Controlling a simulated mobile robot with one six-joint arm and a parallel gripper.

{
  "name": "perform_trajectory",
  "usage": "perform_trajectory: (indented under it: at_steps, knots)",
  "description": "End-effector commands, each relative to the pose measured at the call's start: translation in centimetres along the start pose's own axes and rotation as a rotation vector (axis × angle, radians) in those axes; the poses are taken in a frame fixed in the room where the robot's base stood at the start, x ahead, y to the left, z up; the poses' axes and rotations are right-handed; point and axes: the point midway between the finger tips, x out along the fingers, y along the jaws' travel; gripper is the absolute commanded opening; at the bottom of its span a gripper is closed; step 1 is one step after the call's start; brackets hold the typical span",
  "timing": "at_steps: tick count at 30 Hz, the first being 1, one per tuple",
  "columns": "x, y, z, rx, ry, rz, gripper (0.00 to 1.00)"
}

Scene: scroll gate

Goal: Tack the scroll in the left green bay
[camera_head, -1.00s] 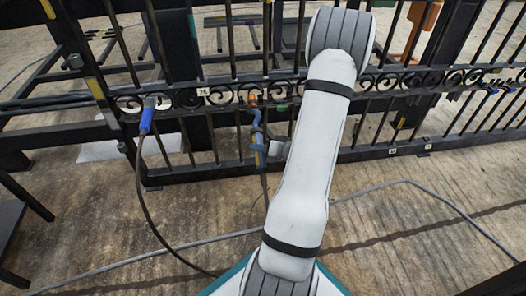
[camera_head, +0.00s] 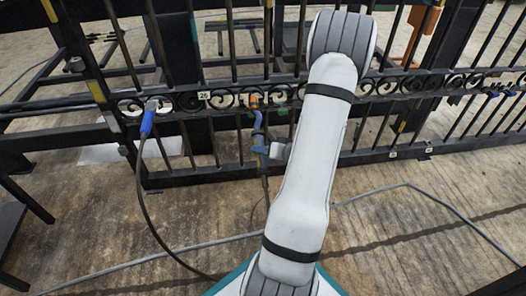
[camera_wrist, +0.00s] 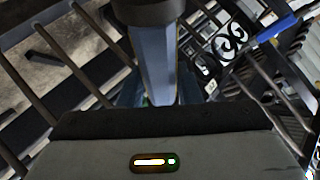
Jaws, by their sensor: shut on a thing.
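A black gate carries a row of curled scrolls (camera_head: 225,98), which also show in the wrist view (camera_wrist: 229,40). Small orange and green spots sit on this row near the tool tip; I cannot tell which bay is the left green one. My gripper (camera_head: 268,151) is shut on a blue torch-like tool (camera_head: 259,124), standing roughly upright in front of the gate. In the wrist view the tool's blue-grey body (camera_wrist: 154,65) rises between the jaws to a dark collar. Its tip is near the scroll row; contact cannot be told.
A blue-handled clamp (camera_head: 147,122) with a dark cable hangs on the gate at left. A white label (camera_head: 204,95) reads 26. Grey cable (camera_head: 400,186) crosses the floor. A dark table edge stands at far left. The floor before the gate is mostly clear.

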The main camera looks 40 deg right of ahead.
Motion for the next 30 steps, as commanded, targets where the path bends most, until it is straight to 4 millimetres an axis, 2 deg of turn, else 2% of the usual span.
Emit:
perform_trajectory:
  at_steps: [19, 30]
  knots:
    - [-0.1, 0.0, -0.4, -0.001, 0.003, 0.000, 0.00]
    - [0.3, 0.0, -1.3, -0.002, 0.003, 0.000, 0.00]
